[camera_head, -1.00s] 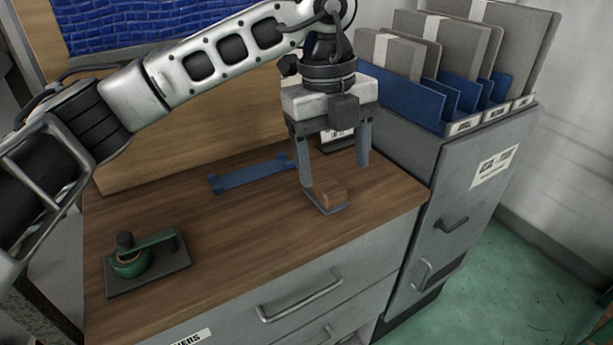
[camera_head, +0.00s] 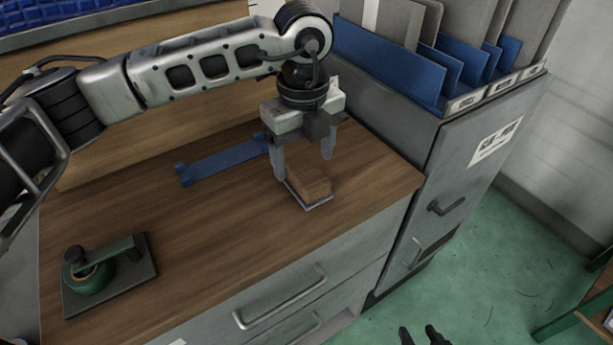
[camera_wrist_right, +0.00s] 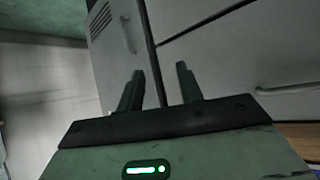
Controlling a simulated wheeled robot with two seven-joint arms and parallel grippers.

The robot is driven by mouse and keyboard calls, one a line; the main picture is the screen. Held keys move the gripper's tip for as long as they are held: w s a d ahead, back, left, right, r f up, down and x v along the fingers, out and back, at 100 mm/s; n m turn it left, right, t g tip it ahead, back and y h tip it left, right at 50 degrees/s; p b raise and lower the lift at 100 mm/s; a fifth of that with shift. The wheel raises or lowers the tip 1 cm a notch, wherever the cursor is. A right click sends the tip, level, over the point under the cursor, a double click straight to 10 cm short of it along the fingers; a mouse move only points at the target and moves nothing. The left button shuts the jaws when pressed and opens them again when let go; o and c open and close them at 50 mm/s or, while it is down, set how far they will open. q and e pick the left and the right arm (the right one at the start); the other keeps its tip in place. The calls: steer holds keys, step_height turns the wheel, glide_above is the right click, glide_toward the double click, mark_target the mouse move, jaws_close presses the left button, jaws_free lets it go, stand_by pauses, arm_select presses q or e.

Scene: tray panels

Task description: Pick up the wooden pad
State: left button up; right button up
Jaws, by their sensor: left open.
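The wooden pad (camera_head: 310,183) is a small brown block on a thin grey-blue plate (camera_head: 322,206) near the front right of the wooden counter. My left gripper (camera_head: 303,168) is open, pointing down, with its fingers around the pad's far side; one fingertip is at the pad's left edge. I cannot tell whether the fingers touch it. My right gripper (camera_head: 420,335) shows as two dark fingertips at the bottom edge, over the green floor. In the right wrist view its fingers (camera_wrist_right: 160,80) stand apart and empty before grey cabinet fronts.
A blue bracket (camera_head: 222,162) lies behind the pad. A green device with a handle (camera_head: 95,275) sits on a dark plate at the counter's left. A grey cabinet with blue folder dividers (camera_head: 390,55) stands at the right. The counter's middle is clear.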

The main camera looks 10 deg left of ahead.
mark_target(307, 171)
arm_select(q)
steer(key=f, duration=0.2)
steer(key=f+p, duration=0.1)
steer(key=shift+w+d+f, duration=0.15)
steer(key=shift+w+f, duration=0.15)
steer(key=shift+f, duration=0.65)
steer(key=c, duration=1.1)
steer(key=shift+r, duration=0.2)
